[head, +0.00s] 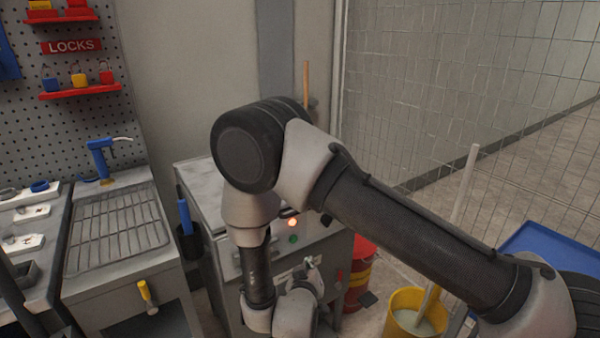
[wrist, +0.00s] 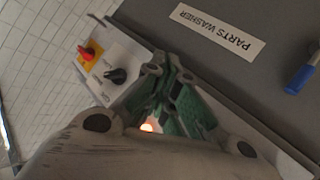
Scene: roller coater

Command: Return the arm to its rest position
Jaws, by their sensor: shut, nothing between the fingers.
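My arm fills the middle of the head view, bent at a large dark joint, with its forearm hanging down in front of a grey cabinet (head: 205,185). My gripper (wrist: 168,82) shows in the wrist view with its greenish fingers together and nothing between them. In the head view the wrist is low in front of the cabinet, and the fingers are too small and covered to make out clearly. The wrist view shows a "PARTS WASHER" label (wrist: 217,33), upside down, on a grey surface beyond the fingers.
A red switch (wrist: 90,50) and black knob (wrist: 117,76) lie left of the fingers. A lit orange lamp (head: 292,222) is on the cabinet front. A workbench (head: 165,274) stands left; a yellow bucket (head: 403,300) and blue tray (head: 550,240) stand right.

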